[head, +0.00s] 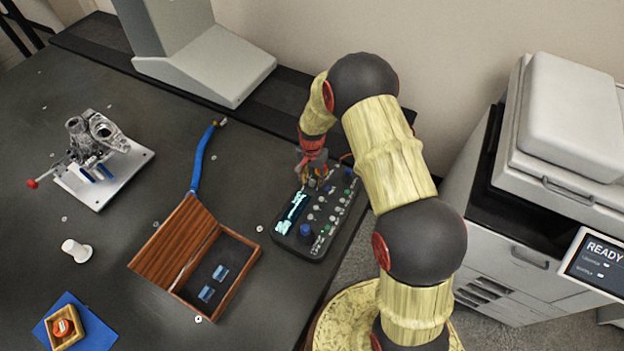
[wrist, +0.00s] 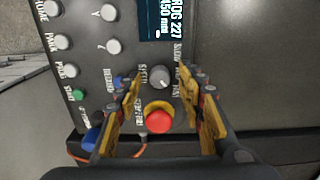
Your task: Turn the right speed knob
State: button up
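The control panel (head: 309,248) is a dark box near the right edge of the table, with a lit display and several knobs and buttons. In the wrist view, a grey round knob (wrist: 160,77) sits beside the lettering "SPEED" and a slow-to-fast scale, below the display. My gripper (wrist: 160,82) is open, with one yellow finger on each side of the knob and of a red button (wrist: 159,120). I cannot tell whether the fingers touch the panel. In the head view, my gripper (head: 316,172) is over the panel's far end and hides that part.
A wooden box (head: 170,240) with its lid open stands left of the panel. A blue sleeve (head: 201,158) lies behind it. A metal fixture (head: 92,150) stands at the far left. A printer (head: 520,240) is at the right.

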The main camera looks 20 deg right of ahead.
aim_at(312, 182)
notch_tip(312, 182, up, 12)
jog(key=shift+f, duration=0.2)
dwell(0.7)
jog(key=s+n+g, duration=0.1)
jog(key=s+n, duration=0.3)
jog(key=s, duration=0.3)
jog(key=s+r+n+t, duration=0.2)
jog(key=s+r+t, duration=0.1)
jog(key=s+r, duration=0.8)
jog(key=s+r+n+t+b, duration=0.1)
jog(key=s+r+n+t, duration=0.1)
jog(key=s+r, duration=1)
notch_tip(312, 182, up, 7)
jog(key=shift+s+f+n+t, duration=0.1)
jog(key=shift+s+n+t, duration=0.25)
jog(key=shift+t, duration=0.45)
